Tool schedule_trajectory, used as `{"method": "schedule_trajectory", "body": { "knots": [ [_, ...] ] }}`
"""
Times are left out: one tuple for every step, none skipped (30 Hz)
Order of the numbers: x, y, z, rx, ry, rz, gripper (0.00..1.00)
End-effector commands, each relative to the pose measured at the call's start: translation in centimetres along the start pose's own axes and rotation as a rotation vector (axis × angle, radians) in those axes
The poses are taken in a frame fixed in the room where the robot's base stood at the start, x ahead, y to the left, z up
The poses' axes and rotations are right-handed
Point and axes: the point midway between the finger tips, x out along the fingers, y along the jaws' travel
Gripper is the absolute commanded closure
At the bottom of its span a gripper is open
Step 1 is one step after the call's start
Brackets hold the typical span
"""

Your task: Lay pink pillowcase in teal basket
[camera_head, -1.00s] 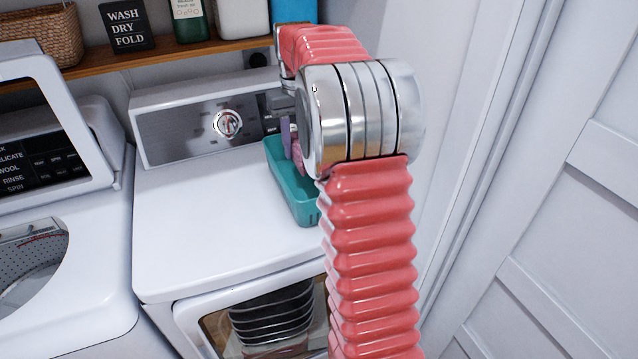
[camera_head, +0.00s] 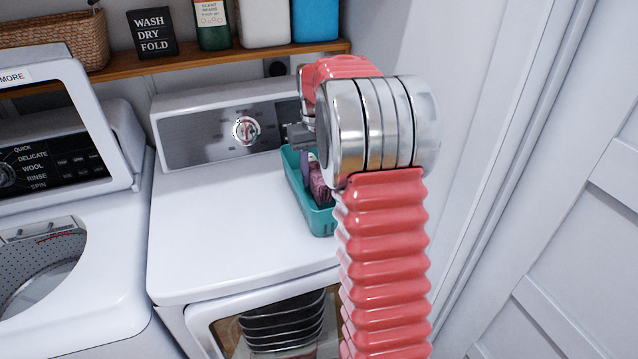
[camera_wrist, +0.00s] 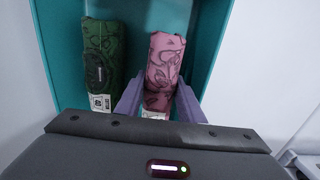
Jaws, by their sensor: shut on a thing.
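The teal basket (camera_head: 322,222) stands on top of the dryer, partly hidden behind my arm in the head view. In the wrist view its inside and walls (camera_wrist: 213,38) fill the upper middle. The pink pillowcase (camera_wrist: 164,62) is a patterned roll with a label at its near end; it also shows in the head view (camera_head: 319,185). My gripper (camera_wrist: 160,103) is shut on the pillowcase, with its two purple fingers on either side of the near end. The pillowcase is within the basket's outline; whether it rests on the basket floor I cannot tell.
A green patterned roll (camera_wrist: 101,60) lies in the basket left of the pillowcase. The dryer top (camera_head: 225,225) left of the basket is clear. The dryer's control panel (camera_head: 215,132) rises behind. An open washer (camera_head: 60,235) stands to the left, a wall to the right.

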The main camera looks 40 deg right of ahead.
Motion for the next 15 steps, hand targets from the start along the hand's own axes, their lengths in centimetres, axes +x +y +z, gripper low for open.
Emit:
{"method": "schedule_trajectory", "body": {
  "knots": [
    [0.3, 0.0, 0.0, 0.000, -0.001, 0.000, 0.90],
    [0.6, 0.0, 0.0, 0.000, -0.001, 0.000, 0.90],
    [1.0, 0.0, 0.0, 0.000, -0.001, 0.000, 0.90],
    [1.4, 0.0, 0.1, 0.000, -0.002, 0.000, 0.90],
    [1.8, 0.0, 0.1, 0.000, -0.003, -0.001, 0.90],
    [2.4, 0.0, 0.1, 0.000, -0.002, 0.000, 0.90],
    [2.7, 0.0, 0.1, 0.000, -0.002, 0.000, 0.90],
    [3.0, 0.0, 0.1, 0.000, -0.002, 0.000, 0.90],
    [3.3, 0.0, 0.0, 0.000, -0.001, 0.000, 0.90],
    [3.5, 0.0, 0.0, 0.000, 0.000, 0.000, 0.90],
    [3.6, 0.0, 0.0, 0.000, 0.000, 0.000, 0.90],
    [3.7, 0.0, 0.0, 0.000, 0.000, 0.000, 0.90],
    [3.7, 0.0, 0.0, 0.000, 0.000, 0.000, 0.90],
    [3.7, 0.0, 0.0, 0.000, 0.000, 0.000, 0.90],
    [3.6, 0.0, 0.0, 0.001, 0.000, 0.000, 0.90]
  ]
}}
